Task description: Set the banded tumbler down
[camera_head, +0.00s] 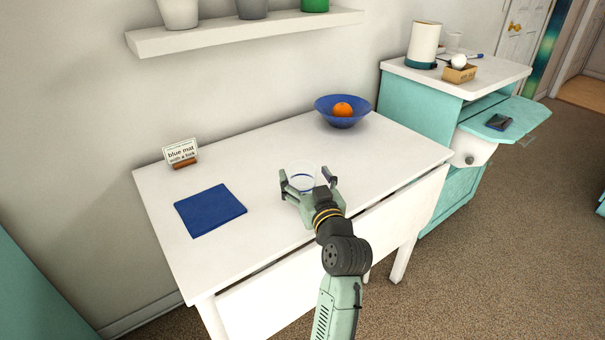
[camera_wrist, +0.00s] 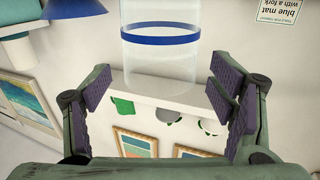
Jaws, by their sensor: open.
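The banded tumbler (camera_head: 303,183) is clear glass with a blue band. It appears to stand upright on the white table (camera_head: 262,150), with its lower part partly hidden by my gripper. My gripper (camera_head: 308,174) is open, with one finger on each side of the tumbler. In the wrist view the tumbler (camera_wrist: 160,62) shows upside down, ahead of and between the open fingers (camera_wrist: 160,88), with a visible gap on both sides.
A blue mat (camera_head: 210,210) lies at the table's left, with a small sign (camera_head: 181,152) behind it. A blue bowl (camera_head: 343,121) with an orange (camera_head: 342,109) stands at the back right. Free table lies between mat and tumbler. A wall shelf (camera_head: 240,31) holds several pots.

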